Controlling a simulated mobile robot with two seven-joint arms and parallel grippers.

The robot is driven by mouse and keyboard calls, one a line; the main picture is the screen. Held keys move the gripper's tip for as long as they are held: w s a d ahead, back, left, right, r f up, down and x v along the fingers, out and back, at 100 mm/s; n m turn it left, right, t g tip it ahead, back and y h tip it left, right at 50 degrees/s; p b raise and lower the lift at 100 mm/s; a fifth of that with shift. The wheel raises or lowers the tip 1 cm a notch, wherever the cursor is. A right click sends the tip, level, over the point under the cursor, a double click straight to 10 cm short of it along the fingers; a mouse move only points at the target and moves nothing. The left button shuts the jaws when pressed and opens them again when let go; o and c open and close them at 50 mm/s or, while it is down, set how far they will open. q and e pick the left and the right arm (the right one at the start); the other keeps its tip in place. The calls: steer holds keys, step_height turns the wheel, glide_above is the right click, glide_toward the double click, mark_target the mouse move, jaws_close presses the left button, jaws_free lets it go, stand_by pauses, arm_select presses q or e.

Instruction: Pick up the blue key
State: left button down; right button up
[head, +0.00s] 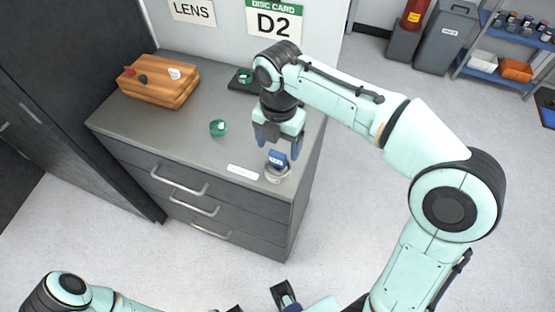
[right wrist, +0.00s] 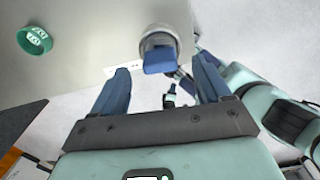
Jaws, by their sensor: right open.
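The blue key (head: 277,157) stands in a round silver-grey holder (head: 277,174) near the front right corner of the grey cabinet top. In the right wrist view the key (right wrist: 160,59) shows as a blue block at the pale round holder (right wrist: 158,35). My right gripper (head: 278,148) points down over the key, its two blue fingers apart. In the right wrist view the key is just beyond and between the fingertips (right wrist: 161,68), with gaps on both sides; I see no grip on it.
A green ring-shaped piece (head: 218,128) lies left of the key, and a white label strip (head: 243,172) lies by the holder. A wooden block (head: 158,92) with small knobs stands at the back left. A dark pad (head: 238,84) with a green piece is at the back.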

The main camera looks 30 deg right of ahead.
mark_target(278, 153)
step_height(278, 153, down, 4)
steer(key=shift+s+a+f+b, duration=0.15)
steer(key=shift+f+b, duration=0.1)
steer(key=shift+b, duration=0.2)
arm_select(q)
steer(key=shift+s+f, duration=0.15)
steer(key=shift+f, duration=0.35)
arm_select(e)
steer(key=c, duration=1.2)
steer(key=shift+r, duration=0.15)
steer(key=shift+c, duration=0.2)
